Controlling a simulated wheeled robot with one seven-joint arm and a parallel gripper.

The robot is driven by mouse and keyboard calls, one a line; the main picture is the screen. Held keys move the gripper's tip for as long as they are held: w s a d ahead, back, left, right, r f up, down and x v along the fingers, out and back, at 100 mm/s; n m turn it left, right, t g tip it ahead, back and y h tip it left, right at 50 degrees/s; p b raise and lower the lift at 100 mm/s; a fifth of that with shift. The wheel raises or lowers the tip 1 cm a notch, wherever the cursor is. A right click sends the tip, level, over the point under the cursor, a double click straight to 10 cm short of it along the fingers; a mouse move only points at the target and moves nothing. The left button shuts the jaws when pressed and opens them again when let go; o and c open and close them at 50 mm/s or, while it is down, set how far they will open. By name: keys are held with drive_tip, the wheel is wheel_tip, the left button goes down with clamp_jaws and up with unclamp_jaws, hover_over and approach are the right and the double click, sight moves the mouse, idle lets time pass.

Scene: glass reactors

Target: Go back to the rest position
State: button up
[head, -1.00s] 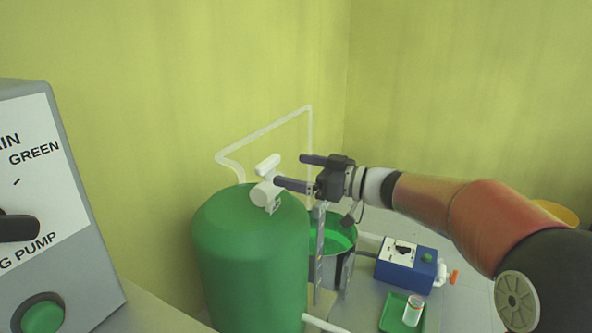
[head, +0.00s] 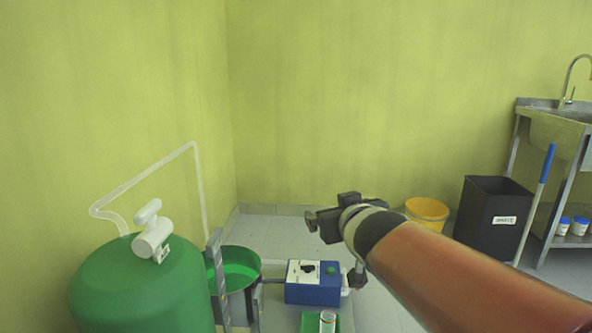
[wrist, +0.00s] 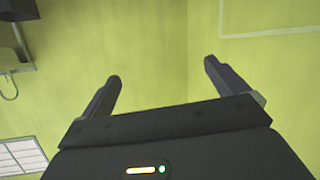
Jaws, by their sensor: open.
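My gripper (head: 326,218) is in the middle of the head view, in front of the far wall and above the floor, right of the green tank. In the wrist view my gripper (wrist: 160,82) shows two dark fingers spread wide apart, with nothing between them but yellow-green wall. It is open and empty, and touches nothing that I can see. My orange arm reaches in from the lower right.
A green tank (head: 140,290) with a white valve (head: 152,235) stands at left. Right of it are a green vessel (head: 240,262) and a blue pump box (head: 313,290). A yellow bucket (head: 427,212), a black waste bin (head: 490,225) and a sink (head: 555,125) stand at the right.

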drive_tip(key=s+d+f+m+g, duration=0.1)
drive_tip(key=s+d+f+g, duration=0.1)
drive_tip(key=s+f, duration=0.3)
drive_tip(key=s+d+f+m+g+h, duration=0.1)
drive_tip(key=s+f, duration=0.4)
drive_tip(key=s, duration=0.6)
drive_tip(key=s+d+f+m+g, duration=0.1)
drive_tip(key=s+d+f+g, duration=0.3)
drive_tip(key=s, duration=0.4)
drive_tip(key=shift+s+f+g+h, duration=0.15)
drive_tip(key=shift+f+g+h, duration=0.25)
drive_tip(key=shift+f+g, duration=0.3)
drive_tip(key=shift+r, duration=0.1)
drive_tip(key=shift+c, duration=0.5)
